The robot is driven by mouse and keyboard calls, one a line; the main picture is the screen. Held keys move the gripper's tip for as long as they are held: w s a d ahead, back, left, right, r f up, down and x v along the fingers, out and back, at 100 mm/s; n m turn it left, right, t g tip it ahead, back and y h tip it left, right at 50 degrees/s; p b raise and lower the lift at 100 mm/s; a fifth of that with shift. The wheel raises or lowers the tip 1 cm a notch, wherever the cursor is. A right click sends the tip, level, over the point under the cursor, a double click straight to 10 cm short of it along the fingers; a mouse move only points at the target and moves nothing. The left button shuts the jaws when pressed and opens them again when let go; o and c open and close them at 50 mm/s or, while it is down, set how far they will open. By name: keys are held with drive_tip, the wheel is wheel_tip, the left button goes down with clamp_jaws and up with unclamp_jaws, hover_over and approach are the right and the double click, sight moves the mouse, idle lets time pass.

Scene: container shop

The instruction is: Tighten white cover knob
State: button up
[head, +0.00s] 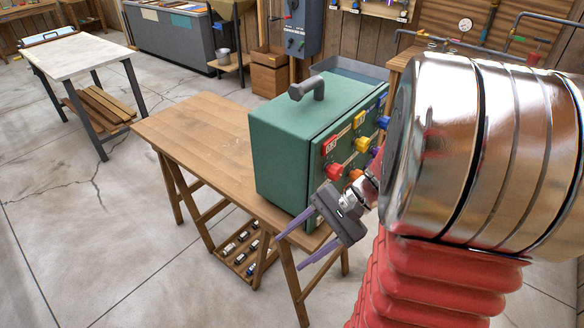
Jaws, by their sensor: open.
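A green box (276,160) with a grey handle (307,88) on top stands on a wooden trestle table (200,130). Its right face carries a red knob (330,145), a yellow knob (362,143) and several other coloured knobs. I cannot make out a white cover knob; my arm hides part of that face. My gripper (289,253) is open and empty, with its two purple fingers apart. It points down-left, in front of the table's near edge and below the knobs in the picture. I cannot tell whether it touches anything.
A low wooden rack (240,255) with several small items is under the table. A white-topped table (75,55) stands at the far left. A grey cabinet (293,30) and wooden boxes (269,75) are at the back. The floor left of the trestle table is clear.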

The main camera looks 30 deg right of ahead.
drive_tip(key=s+d+f+m+t+h, duration=0.1)
drive_tip(key=s+d+f+m+t, duration=0.1)
drive_tip(key=d+m+t, duration=0.5)
drive_tip(key=s+d+f+m+t+h, duration=0.1)
drive_tip(key=d+f+m+t, duration=0.3)
drive_tip(key=d, duration=1.1)
drive_tip(key=m+t+h, duration=0.1)
drive_tip(key=m+t, duration=0.2)
drive_tip(key=m, duration=0.1)
drive_tip(key=shift+s+d+f+m, duration=0.15)
drive_tip(key=shift+s+d+m, duration=0.15)
drive_tip(key=shift+s+m, duration=0.1)
drive_tip(key=shift+x, duration=6.9)
drive_tip(key=shift+c, duration=0.7)
drive_tip(key=c, duration=0.9)
